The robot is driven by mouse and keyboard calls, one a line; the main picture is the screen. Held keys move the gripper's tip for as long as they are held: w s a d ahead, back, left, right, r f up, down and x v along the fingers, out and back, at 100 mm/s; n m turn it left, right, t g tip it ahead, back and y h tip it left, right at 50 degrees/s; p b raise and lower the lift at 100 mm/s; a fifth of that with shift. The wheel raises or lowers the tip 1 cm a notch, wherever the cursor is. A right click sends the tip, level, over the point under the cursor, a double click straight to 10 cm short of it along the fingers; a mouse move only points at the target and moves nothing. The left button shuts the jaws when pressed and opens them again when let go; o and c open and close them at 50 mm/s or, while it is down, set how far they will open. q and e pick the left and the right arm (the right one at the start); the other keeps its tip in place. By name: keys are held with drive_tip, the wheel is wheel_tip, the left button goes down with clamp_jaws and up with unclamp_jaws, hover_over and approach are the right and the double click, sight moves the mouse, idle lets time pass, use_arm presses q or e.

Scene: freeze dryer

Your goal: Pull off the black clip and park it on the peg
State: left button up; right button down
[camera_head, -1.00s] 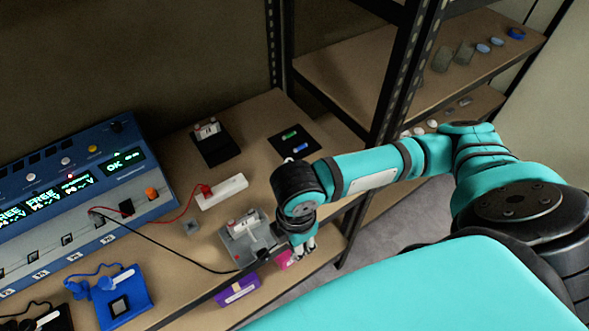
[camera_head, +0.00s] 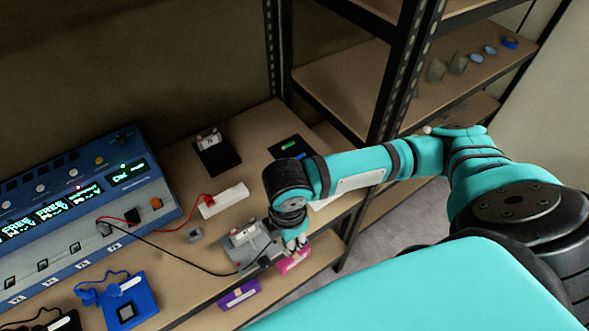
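A black lead runs from the blue instrument (camera_head: 75,205) across the bench to the front of a small grey device (camera_head: 238,256). The black clip (camera_head: 263,262) seems to be at the lead's end, at that device's front edge; it is small and dark. A red clip (camera_head: 207,200) is at the left end of a white block (camera_head: 230,195), on a red lead. I cannot make out a bare peg. My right gripper (camera_head: 296,241) points down just right of the grey device; its finger gap is too small to judge. My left gripper is out of view.
A black holder (camera_head: 218,158) and a dark mat (camera_head: 291,148) lie at the back. A small grey block (camera_head: 195,235) sits left of the grey device. A blue unit (camera_head: 130,303) is at front left. Pink (camera_head: 294,260) and purple (camera_head: 239,293) boxes are below. A shelf post (camera_head: 403,75) stands behind my arm.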

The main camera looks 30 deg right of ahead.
drive_tip(key=w+p, duration=0.1)
drive_tip(key=w, duration=0.6)
drive_tip(key=shift+w+a, duration=0.3)
drive_tip(key=shift+a, duration=0.05)
drive_tip(key=shift+p, duration=0.3)
drive_tip(key=w, duration=0.9)
drive_tip(key=shift+w+a, duration=0.35)
drive_tip(key=shift+a, duration=0.05)
drive_tip(key=w+b, duration=0.4)
drive_tip(key=w, duration=0.5)
drive_tip(key=shift+w+a, duration=0.35)
drive_tip(key=shift+a, duration=0.05)
